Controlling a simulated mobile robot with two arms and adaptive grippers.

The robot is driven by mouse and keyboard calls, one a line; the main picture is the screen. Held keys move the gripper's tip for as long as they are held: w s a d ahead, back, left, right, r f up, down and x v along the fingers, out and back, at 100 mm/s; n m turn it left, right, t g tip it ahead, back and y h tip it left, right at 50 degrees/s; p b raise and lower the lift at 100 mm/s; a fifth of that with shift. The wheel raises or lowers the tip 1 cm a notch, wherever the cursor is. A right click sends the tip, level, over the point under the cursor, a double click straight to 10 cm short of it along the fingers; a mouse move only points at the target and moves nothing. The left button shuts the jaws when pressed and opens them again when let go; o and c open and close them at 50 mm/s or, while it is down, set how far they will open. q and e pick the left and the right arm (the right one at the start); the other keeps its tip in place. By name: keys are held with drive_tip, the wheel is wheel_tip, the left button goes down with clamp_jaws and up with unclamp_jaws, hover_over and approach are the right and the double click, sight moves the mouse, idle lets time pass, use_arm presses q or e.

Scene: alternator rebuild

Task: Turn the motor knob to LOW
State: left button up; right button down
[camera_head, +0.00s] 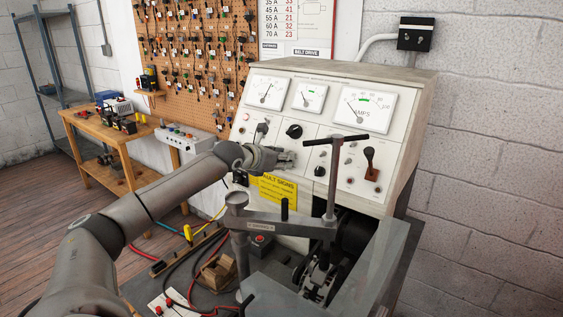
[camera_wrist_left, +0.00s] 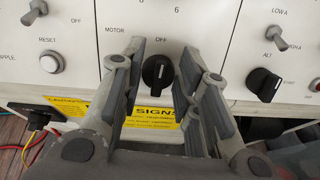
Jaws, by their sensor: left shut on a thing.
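The motor knob (camera_wrist_left: 157,76) is black with a white pointer line, in the middle of the left wrist view. Its label reads MOTOR at the left and OFF above. The pointer points up, close to OFF. In the head view my left gripper (camera_head: 288,158) is at the sloped white panel and hides the motor knob. I cannot read a LOW mark; the fingers cover part of the panel around the knob. My right gripper is not in view.
The ALT knob (camera_wrist_left: 263,84) is on the panel to the right, and a RESET button (camera_wrist_left: 49,62) is to the left. Below the panel are a yellow sign (camera_head: 274,189) and a clamp with a T-handle (camera_head: 334,140) standing close to the right of my gripper.

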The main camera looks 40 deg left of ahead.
use_arm(q)
drive_tip(key=m+b, duration=0.2)
drive_tip(key=shift+f+m, duration=0.15)
drive_tip(key=shift+m, duration=0.15)
drive_tip(key=shift+m+h+b, duration=0.3)
drive_tip(key=shift+m+b, duration=0.15)
drive_tip(key=shift+m, duration=0.45)
drive_tip(key=m, duration=0.2)
drive_tip(key=shift+d+m+h+b, duration=0.1)
drive_tip(key=shift+m+h+b, duration=0.2)
drive_tip(key=shift+m, duration=0.1)
drive_tip(key=shift+m+g, duration=0.3)
drive_tip(key=shift+m, duration=1.7)
drive_tip(key=shift+d, duration=0.1)
drive_tip(key=o, duration=0.9)
drive_tip(key=shift+o, duration=0.2)
drive_tip(key=shift+s, duration=0.1)
